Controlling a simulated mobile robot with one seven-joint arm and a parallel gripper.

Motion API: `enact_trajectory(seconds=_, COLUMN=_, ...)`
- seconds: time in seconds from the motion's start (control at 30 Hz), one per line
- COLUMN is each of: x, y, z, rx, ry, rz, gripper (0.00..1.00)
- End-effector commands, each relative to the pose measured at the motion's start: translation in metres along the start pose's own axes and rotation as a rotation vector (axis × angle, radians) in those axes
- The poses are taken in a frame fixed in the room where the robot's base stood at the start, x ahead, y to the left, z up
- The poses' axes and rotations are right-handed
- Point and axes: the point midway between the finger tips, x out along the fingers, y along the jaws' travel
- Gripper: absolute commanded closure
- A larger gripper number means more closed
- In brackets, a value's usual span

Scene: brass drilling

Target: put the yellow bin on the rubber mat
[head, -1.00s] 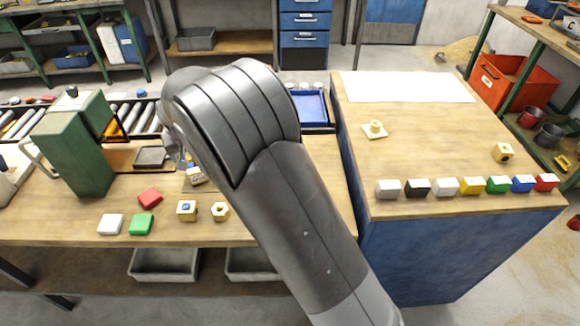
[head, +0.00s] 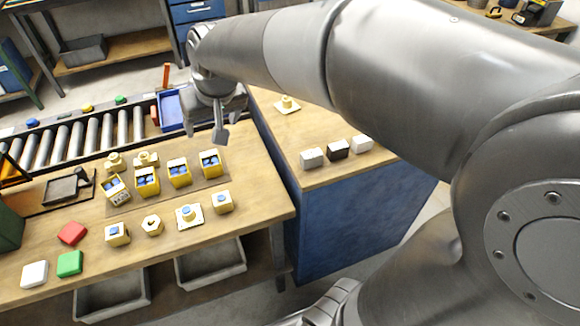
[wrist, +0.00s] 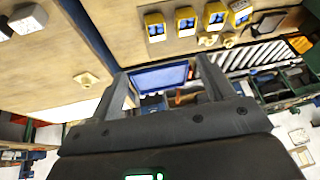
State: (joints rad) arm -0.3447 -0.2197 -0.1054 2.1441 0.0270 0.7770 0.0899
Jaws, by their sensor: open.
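Several yellow bins with blue pieces inside stand in a row on the wooden bench in the head view; one is the rightmost bin (head: 210,163), another the leftmost bin (head: 115,187), set at an angle. They show again at the top of the wrist view, one being this bin (wrist: 186,22). A thin grey-brown mat (head: 122,208) lies under the row; I cannot tell if it is rubber. My gripper (head: 204,128) is open and empty, above the bench's back right part, behind the row. Its fingers also show in the wrist view (wrist: 162,72), spread apart.
A blue tray (head: 170,112) lies behind the gripper, beside a roller conveyor (head: 85,135). Small yellow parts (head: 188,215) stand before the bins. Red, green and white blocks lie front left. A blue cabinet (head: 350,215) with a wooden top stands right, carrying several blocks.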

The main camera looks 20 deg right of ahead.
Motion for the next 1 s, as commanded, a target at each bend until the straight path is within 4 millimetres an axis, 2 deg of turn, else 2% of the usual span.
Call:
enact_trajectory(seconds=0.03, x=-0.014, y=0.012, z=0.015, rx=0.014, ry=0.013, rz=0.008, gripper=0.26)
enact_trajectory(seconds=0.2, x=-0.047, y=0.043, z=0.068, rx=0.047, ry=0.035, rz=0.046, gripper=0.26)
enact_trajectory(seconds=0.4, x=-0.068, y=0.066, z=0.129, rx=0.078, ry=0.057, rz=0.101, gripper=0.26)
enact_trajectory(seconds=0.5, x=-0.072, y=0.072, z=0.15, rx=0.088, ry=0.063, rz=0.124, gripper=0.26)
enact_trajectory(seconds=0.7, x=-0.074, y=0.076, z=0.169, rx=0.097, ry=0.065, rz=0.145, gripper=0.26)
enact_trajectory(seconds=1.0, x=-0.074, y=0.076, z=0.169, rx=0.096, ry=0.064, rz=0.145, gripper=0.26)
